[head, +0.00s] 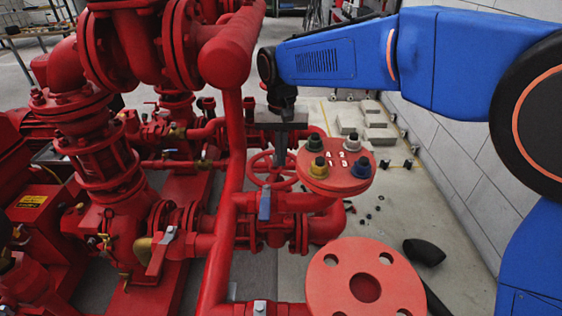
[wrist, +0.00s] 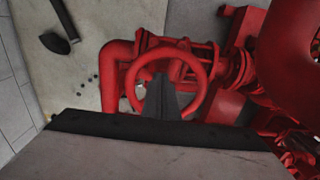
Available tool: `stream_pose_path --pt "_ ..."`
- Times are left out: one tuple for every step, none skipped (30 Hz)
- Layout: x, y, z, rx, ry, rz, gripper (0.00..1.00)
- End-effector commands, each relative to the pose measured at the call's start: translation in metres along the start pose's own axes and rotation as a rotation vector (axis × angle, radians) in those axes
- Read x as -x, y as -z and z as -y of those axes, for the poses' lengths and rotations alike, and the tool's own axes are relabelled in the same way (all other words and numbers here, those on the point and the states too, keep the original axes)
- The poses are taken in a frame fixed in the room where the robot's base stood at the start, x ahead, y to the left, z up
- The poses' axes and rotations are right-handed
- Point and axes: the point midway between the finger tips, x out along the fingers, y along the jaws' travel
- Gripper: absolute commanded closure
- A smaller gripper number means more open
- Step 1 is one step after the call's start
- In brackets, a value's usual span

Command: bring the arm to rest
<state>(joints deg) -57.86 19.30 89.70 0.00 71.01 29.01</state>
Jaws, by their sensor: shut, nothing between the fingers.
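My blue arm reaches in from the right in the head view. My gripper (head: 281,160) points down, shut and empty, at the red handwheel (head: 262,178). In the wrist view the shut fingers (wrist: 161,78) overlap the middle of the handwheel ring (wrist: 203,65). I cannot tell whether the fingertips are above the wheel or inside its ring. The near part of the ring is hidden behind the gripper in the wrist view.
A thick red vertical pipe (head: 232,150) stands close left of my gripper. A red flange with numbered coloured bolts (head: 337,180) is close to its right. A bare red flange (head: 343,290) is nearer. A black elbow-shaped piece (head: 424,252) lies on the floor. A block wall (head: 470,160) bounds the right.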

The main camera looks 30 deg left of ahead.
Motion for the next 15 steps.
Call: stream_pose_path --pt "0.0041 0.0002 0.0001 0.0 0.001 -0.001 1.0" --pt "0.006 0.0002 0.0001 0.0 0.001 -0.001 1.0" --pt "0.0082 0.0002 0.0001 0.0 0.001 -0.002 1.0" --pt "0.0095 0.0002 0.0001 0.0 0.001 -0.001 1.0" --pt "0.0105 0.0001 0.0001 0.0 0.001 -0.001 1.0" --pt "0.0114 0.0001 0.0 0.0 0.001 -0.001 1.0" --pt "0.0118 0.0 0.0 0.0 0.0 -0.001 1.0" --pt "0.0119 0.0 0.0 0.0 0.0 -0.001 1.0" --pt "0.012 0.0 -0.0001 0.0 0.0 0.0 1.0" --pt "0.0119 0.0 0.0 0.0 0.0 0.0 1.0" --pt "0.0118 0.0 -0.0001 0.0 0.0 0.0 1.0" --pt "0.0117 -0.0001 -0.0001 0.0 0.0 0.0 1.0" --pt "0.0117 -0.0001 0.0 0.0 0.0 0.0 1.0" --pt "0.0117 -0.0001 0.0 0.0 0.0 0.0 1.0" --pt "0.0116 -0.0001 0.0 0.0 0.0 0.0 1.0"
